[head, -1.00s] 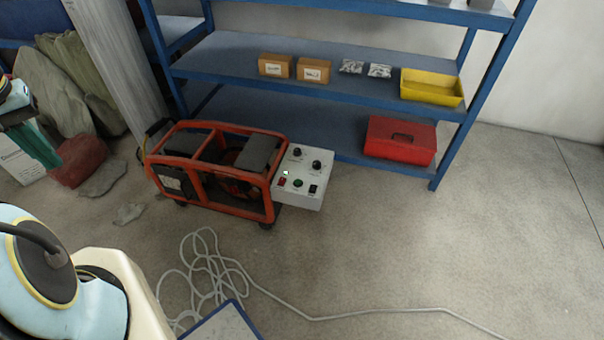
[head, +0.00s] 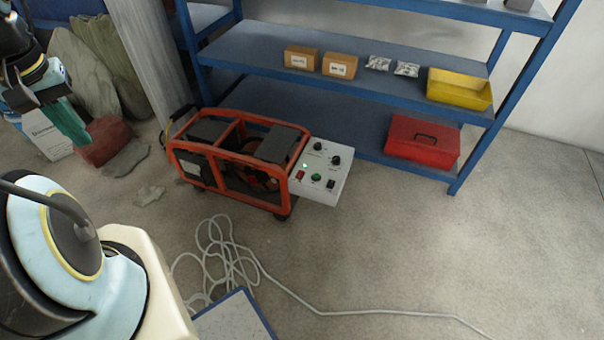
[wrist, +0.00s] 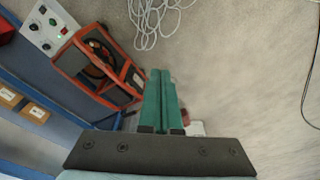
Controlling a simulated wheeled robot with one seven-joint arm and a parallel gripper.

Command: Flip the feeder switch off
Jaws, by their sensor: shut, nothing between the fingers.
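A white control box (head: 318,171) is fixed to the right end of an orange-framed machine (head: 240,163) on the floor. The box also shows at top left in the wrist view (wrist: 47,27). My gripper (head: 75,130) has green fingers (wrist: 163,98), shut and empty, well left of the box and apart from it.
A blue shelf (head: 270,103) stands behind the machine with cartons, small packets, a yellow bin (head: 459,88) and a red toolbox (head: 422,142). A pale cable (head: 235,262) lies coiled on the floor in front. The floor right of the box is clear.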

